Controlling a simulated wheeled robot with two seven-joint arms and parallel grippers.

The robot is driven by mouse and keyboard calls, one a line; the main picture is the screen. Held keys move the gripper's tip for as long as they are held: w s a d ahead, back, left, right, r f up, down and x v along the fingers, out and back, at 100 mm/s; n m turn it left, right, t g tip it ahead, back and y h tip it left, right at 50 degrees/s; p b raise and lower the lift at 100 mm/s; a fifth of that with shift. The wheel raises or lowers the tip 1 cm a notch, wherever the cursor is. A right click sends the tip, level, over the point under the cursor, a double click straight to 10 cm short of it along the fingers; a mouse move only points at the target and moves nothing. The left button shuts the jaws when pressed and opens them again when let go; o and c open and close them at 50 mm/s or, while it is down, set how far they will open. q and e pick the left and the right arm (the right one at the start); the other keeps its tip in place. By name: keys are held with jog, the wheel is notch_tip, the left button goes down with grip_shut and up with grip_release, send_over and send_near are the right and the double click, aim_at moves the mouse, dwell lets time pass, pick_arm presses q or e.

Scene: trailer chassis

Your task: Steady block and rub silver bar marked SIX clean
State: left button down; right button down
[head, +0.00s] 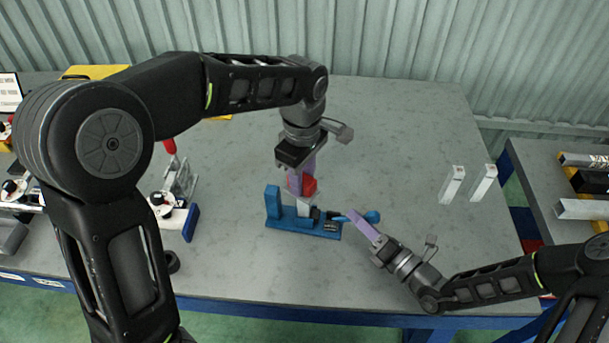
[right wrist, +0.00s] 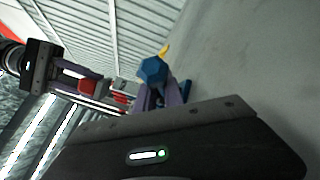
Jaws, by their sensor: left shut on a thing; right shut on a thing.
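A blue fixture (head: 273,208) stands mid-table, with an upright post at its left end and a small label at its right. A short silver piece (head: 304,207) shows upright in it; no marking is readable. My left gripper (head: 301,186) points down above it, purple fingers shut on a red block (head: 310,185). The red block also shows in the right wrist view (right wrist: 88,86). My right gripper (head: 354,220) is shut on a blue-handled tool (head: 372,217) whose dark end reaches toward the silver piece; contact is unclear. The tool's faceted blue end (right wrist: 153,71) shows in the right wrist view.
Two silver bars (head: 453,184) (head: 484,182) stand upright on the right of the table. A second bench (head: 550,170) with metal bars is at far right. Clamps and a blue-ended part (head: 191,222) lie left, partly behind my left arm. The table's back middle is clear.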

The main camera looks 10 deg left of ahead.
pick_arm(q)
jog(key=shift+r, duration=3.4)
pick_arm(e)
jog(key=c, duration=0.8)
grip_release()
jog(key=shift+o, duration=0.2)
pick_arm(q)
jog(key=shift+r, duration=0.25)
pick_arm(e)
jog(key=shift+v, duration=0.8)
pick_arm(q)
jog(key=shift+r+p, duration=0.55)
jog(key=shift+p, duration=0.25)
pick_arm(e)
jog(key=shift+v, duration=3.2)
